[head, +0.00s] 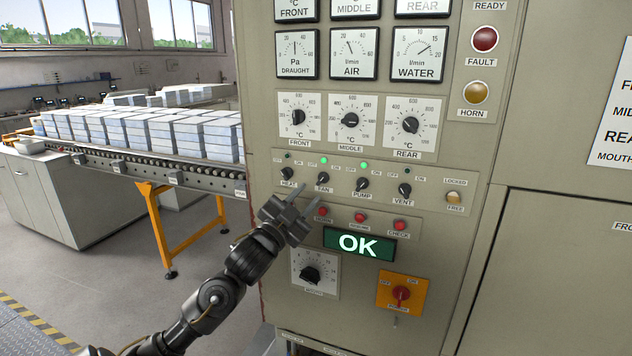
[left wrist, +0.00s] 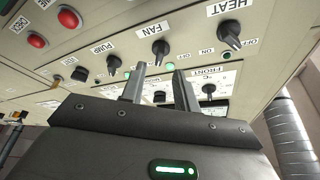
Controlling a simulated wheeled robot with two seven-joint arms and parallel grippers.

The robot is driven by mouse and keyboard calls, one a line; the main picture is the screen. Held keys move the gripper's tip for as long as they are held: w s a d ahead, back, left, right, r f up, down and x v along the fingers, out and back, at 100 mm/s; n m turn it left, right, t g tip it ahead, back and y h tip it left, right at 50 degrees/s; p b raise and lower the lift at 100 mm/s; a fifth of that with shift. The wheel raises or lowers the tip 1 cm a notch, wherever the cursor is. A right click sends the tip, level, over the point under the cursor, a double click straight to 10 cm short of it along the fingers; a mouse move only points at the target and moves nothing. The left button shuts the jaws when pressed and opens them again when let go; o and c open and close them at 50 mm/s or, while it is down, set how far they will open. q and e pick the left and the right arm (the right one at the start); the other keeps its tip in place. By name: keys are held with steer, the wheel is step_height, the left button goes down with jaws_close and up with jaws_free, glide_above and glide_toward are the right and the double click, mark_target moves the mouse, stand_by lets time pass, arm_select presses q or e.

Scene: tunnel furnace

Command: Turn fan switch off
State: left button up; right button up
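The fan switch (head: 324,178) is a black rotary knob on the beige control panel, second from left in its row. It has OFF and ON marks and a lit green lamp (head: 323,160) above it. My left gripper (head: 310,194) is just below and left of this knob, fingers apart and empty. In the left wrist view the panel appears upside down; the fan knob (left wrist: 160,50) is just beyond the fingertips of my left gripper (left wrist: 160,68), roughly in line with the gap. I cannot tell whether they touch. My right gripper is out of view.
The heat knob (head: 287,173) is to the left; the pump knob (head: 362,184), with a lit green lamp, and vent knob (head: 405,190) are to the right. Red buttons (head: 360,217) and an OK display (head: 359,244) sit below. A loaded conveyor (head: 150,165) stands left.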

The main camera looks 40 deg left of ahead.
mark_target(319, 182)
arm_select(q)
steer(key=p+x, duration=0.1)
steer(key=x, duration=0.4)
jaws_close()
